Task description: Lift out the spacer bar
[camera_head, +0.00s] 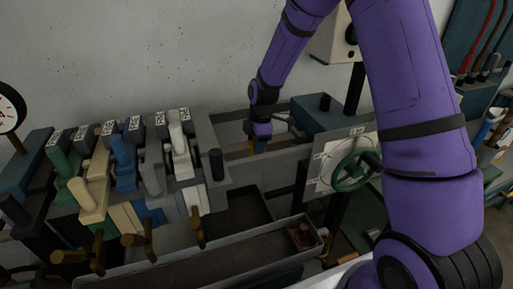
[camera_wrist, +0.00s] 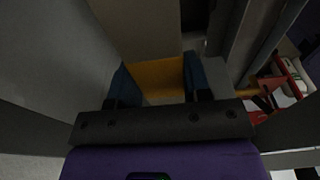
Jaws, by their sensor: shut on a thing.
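The spacer bar looks to be the orange-yellow piece (camera_wrist: 158,76) between my two blue fingers in the wrist view. My gripper (camera_wrist: 160,88) is shut on it, one finger on each side. In the head view my gripper (camera_head: 259,146) points down into the slot between the grey rails, right of the row of levers. Only a thin orange sliver of the bar (camera_head: 251,148) shows there beside the fingers. Its lower part is hidden, and I cannot tell whether it rests on the rails or is clear of them.
Several coloured lever blocks (camera_head: 122,160) stand close on the left. A green handwheel (camera_head: 350,171) on a pale plate is on the right. A long grey tray (camera_head: 200,262) lies in front, with a small brown object (camera_head: 303,236) at its right end. A wall stands behind.

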